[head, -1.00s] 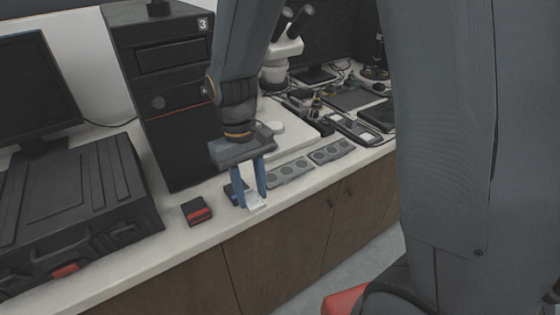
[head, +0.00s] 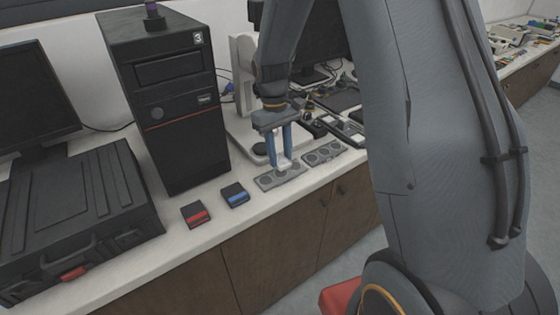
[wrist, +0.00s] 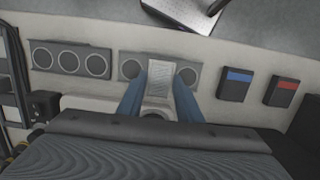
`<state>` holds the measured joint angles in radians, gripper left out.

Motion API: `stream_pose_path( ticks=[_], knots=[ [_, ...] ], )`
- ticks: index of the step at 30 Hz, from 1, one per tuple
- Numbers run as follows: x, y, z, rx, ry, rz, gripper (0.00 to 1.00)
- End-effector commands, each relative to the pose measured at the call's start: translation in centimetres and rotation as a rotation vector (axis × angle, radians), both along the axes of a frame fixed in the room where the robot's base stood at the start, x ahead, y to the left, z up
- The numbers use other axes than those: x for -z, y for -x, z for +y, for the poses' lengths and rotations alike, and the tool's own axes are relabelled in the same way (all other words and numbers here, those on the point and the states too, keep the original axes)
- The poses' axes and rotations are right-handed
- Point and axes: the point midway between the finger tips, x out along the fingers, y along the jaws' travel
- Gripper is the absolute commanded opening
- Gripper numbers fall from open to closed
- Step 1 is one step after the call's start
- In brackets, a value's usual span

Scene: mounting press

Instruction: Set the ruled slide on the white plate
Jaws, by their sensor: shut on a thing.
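My gripper (head: 280,160) is shut on the ruled slide (head: 284,164), a small pale rectangle with fine lines. The wrist view shows the slide (wrist: 160,78) between the two blue fingers, over the nearer grey strip with round wells (head: 278,179). I cannot tell how far above the strip it hangs. Behind the fingers is the white flat base (head: 241,142) of a white stand, with a pale round disc (head: 258,149) on it. I cannot tell whether this base is the white plate. My arm hides part of that area.
A blue-topped box (head: 235,195) and a red-topped box (head: 195,214) lie left of the strips. A second grey strip (head: 323,152) lies to the right. A black tower (head: 165,100) stands at the back left. The bench's front edge is close by.

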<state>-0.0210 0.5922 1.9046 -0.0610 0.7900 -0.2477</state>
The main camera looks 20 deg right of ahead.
Motion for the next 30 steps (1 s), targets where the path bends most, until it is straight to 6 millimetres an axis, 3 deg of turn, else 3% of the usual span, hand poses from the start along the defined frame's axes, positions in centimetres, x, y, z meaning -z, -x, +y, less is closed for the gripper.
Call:
stream_pose_path(
  ticks=[10, 21, 22, 24, 30],
  knots=[
    [3.2, 0.1, 0.0, 0.000, 0.000, 0.000, 0.10],
    [3.8, 0.0, 0.0, 0.000, 0.000, 0.000, 0.10],
    [3.7, 0.0, 0.0, 0.000, 0.000, 0.000, 0.35],
    [3.7, 0.0, 0.0, 0.000, 0.000, 0.000, 0.47],
    [3.7, 0.0, 0.0, 0.000, 0.000, 0.000, 0.51]
  ],
)
